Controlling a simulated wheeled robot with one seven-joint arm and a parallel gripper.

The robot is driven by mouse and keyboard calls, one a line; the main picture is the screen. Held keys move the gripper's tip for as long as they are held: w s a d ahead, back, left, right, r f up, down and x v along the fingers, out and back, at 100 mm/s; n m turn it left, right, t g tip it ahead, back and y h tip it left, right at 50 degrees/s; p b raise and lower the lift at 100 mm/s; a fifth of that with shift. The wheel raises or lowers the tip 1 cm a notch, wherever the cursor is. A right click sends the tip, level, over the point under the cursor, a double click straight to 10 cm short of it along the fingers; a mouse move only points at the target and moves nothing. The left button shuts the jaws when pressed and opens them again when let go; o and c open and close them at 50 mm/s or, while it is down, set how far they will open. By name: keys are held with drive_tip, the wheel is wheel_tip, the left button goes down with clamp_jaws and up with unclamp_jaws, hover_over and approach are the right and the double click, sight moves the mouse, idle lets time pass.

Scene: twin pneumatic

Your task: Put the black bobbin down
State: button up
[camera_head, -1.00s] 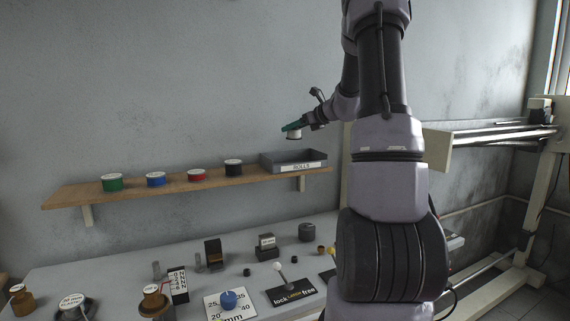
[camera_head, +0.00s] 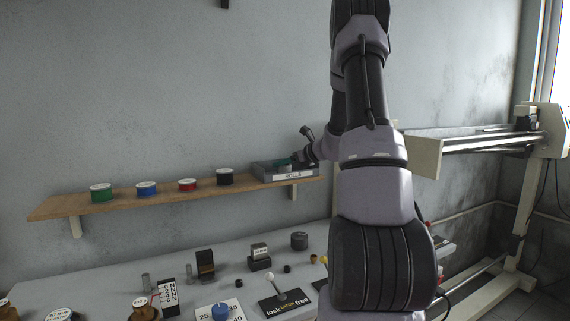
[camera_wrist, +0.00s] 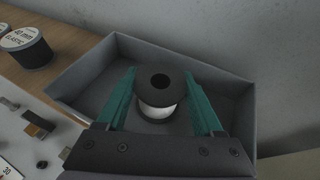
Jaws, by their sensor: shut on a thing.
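My gripper (camera_wrist: 160,84), with green fingers, is shut on the black bobbin (camera_wrist: 162,80). The bobbin has a black flange with a hole in its middle and a pale band below. It is upright between the fingers and inside the outline of the grey tray (camera_wrist: 85,68). I cannot tell whether it touches the tray floor. In the head view my gripper (camera_head: 284,161) is low at the grey tray (camera_head: 262,176), labelled ROLLS, at the shelf's right end. The bobbin is hidden there.
A wooden shelf (camera_head: 120,199) bears green (camera_head: 102,193), blue (camera_head: 147,189), red (camera_head: 187,186) and black (camera_head: 225,178) spools with white tops, left of the tray. The wall is close behind. A bench (camera_head: 110,272) below carries several blocks, knobs and a lever plate.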

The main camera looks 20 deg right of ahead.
drive_tip(key=shift+f, duration=0.15)
drive_tip(key=o, duration=1.3)
